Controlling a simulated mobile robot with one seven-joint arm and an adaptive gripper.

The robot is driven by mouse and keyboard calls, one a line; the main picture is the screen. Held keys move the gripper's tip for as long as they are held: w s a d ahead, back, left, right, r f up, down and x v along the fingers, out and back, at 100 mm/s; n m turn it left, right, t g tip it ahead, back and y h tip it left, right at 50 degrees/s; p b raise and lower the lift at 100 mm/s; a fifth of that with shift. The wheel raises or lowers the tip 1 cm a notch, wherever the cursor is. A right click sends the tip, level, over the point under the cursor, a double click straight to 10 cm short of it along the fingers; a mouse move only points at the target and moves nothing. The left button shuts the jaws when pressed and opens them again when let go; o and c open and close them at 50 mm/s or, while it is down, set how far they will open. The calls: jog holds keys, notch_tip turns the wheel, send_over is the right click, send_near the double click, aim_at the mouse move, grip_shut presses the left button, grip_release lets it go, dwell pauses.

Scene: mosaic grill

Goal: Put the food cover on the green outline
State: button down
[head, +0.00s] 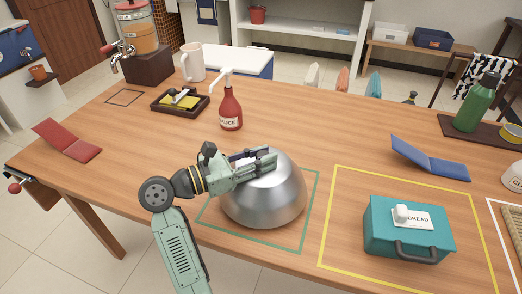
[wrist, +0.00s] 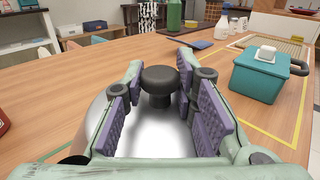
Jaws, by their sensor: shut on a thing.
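The food cover (head: 264,200) is a shiny silver dome with a dark knob (wrist: 160,80) on top. In the head view it sits over the area inside the green outline (head: 310,212), whose right and front lines show around it. Whether its rim touches the table or hovers slightly is hard to tell. My gripper (head: 266,161) is at the top of the dome, its fingers on both sides of the knob and shut on it. In the wrist view the purple finger pads flank the knob, and the dome (wrist: 155,135) shows below it.
A red sauce bottle (head: 231,108) stands behind the cover. A dark tray (head: 158,103), a blue folded stand (head: 430,160) and a red one (head: 68,142) are farther off.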

jog(key=shift+f, duration=0.4)
jog(key=shift+f+b, duration=0.25)
jog(key=shift+b, duration=0.15)
jog(key=c, duration=1.2)
grip_release()
jog(key=v, duration=1.2)
jog(key=shift+f, duration=0.1)
